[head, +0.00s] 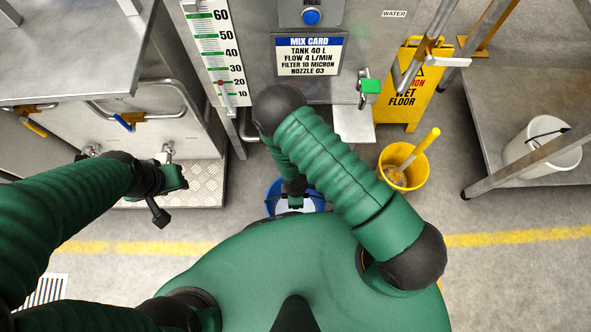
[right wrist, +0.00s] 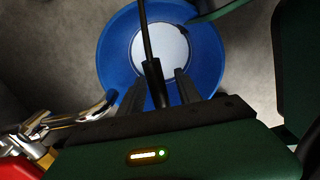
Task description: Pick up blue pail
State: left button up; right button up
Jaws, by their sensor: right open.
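The blue pail (head: 317,197) stands on the floor below my right arm, which hides much of it in the head view. The right wrist view shows its round blue wall (right wrist: 208,55) and pale inside from above. A thin dark handle with a thicker black grip (right wrist: 152,72) crosses over the pail. My right gripper (right wrist: 160,86) is open, its two fingers on either side of that grip; I cannot tell if they touch it. It also shows in the head view (head: 293,203). My left gripper (head: 165,195) hangs at the left, away from the pail; its jaws are unclear.
A yellow bucket (head: 413,172) with a yellow-handled tool stands right of the pail, before a yellow wet-floor sign (head: 408,95). A steel panel with taps is behind. A white bucket (head: 543,145) sits on the right shelf. A metal tap (right wrist: 85,115) is near my right wrist.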

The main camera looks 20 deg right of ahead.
jog(key=shift+a+r, duration=0.1)
jog(key=shift+f, duration=0.25)
dwell(0.3)
grip_shut()
dwell(1.5)
